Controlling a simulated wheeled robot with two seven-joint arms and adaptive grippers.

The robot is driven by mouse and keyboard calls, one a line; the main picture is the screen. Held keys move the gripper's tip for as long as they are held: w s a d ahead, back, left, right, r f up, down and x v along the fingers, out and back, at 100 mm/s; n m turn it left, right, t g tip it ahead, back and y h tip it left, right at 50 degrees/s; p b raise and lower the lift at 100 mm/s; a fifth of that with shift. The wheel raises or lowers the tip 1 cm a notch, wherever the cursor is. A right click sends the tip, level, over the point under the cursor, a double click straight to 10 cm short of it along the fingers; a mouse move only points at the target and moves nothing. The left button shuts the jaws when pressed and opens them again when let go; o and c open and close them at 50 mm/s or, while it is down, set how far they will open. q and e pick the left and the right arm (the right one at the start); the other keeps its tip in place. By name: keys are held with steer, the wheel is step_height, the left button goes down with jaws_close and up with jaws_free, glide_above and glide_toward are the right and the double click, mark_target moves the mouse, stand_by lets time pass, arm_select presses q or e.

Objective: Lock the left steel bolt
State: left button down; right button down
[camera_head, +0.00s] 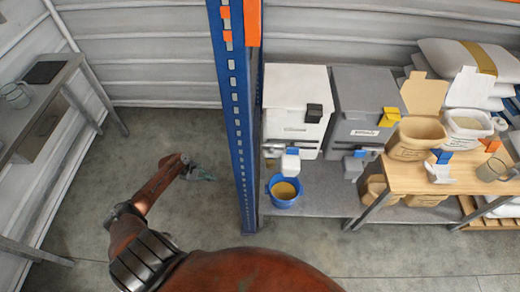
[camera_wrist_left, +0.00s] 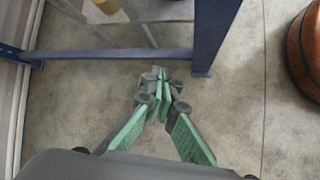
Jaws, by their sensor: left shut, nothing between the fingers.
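A white hopper (camera_head: 295,95) stands on the rack's left side, with a grey hopper (camera_head: 365,105) beside it. A small grey fitting (camera_head: 273,152) sits under the white hopper at its left, near a blue and white outlet part (camera_head: 291,163). It may be the left steel bolt, but it is too small to tell its position. My left gripper (camera_head: 203,173) is low over the bare floor, left of the blue rack post and apart from the hoppers. Its green fingers meet at the tips in the left wrist view (camera_wrist_left: 161,76), shut and empty. My right gripper is not in view.
The blue rack post (camera_head: 232,110) stands between my left gripper and the hoppers. A blue bucket (camera_head: 284,192) sits on the shelf below the white hopper. A wooden table (camera_head: 440,180) with tubs is at right. A grey bench (camera_head: 45,85) is at far left. Open floor lies between.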

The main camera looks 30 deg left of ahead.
mark_target(273, 149)
arm_select(q)
steer(key=w+d+r+n+h, duration=0.1)
steer(key=w+d+r+h, duration=0.1)
steer(key=r, duration=0.7)
steer(key=w+d+r+n+h, duration=0.1)
steer(key=w+d+r, duration=0.3)
steer(key=r, duration=0.5)
steer(key=w+d+r+h, duration=0.2)
steer(key=w+d+r, duration=0.1)
steer(key=r, duration=0.6)
steer(key=shift+w+r+n+h, duration=0.15)
steer(key=shift+r+n+h, duration=0.2)
steer(key=shift+n+h, duration=0.05)
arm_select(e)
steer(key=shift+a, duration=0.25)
arm_select(q)
steer(key=shift+d, duration=0.1)
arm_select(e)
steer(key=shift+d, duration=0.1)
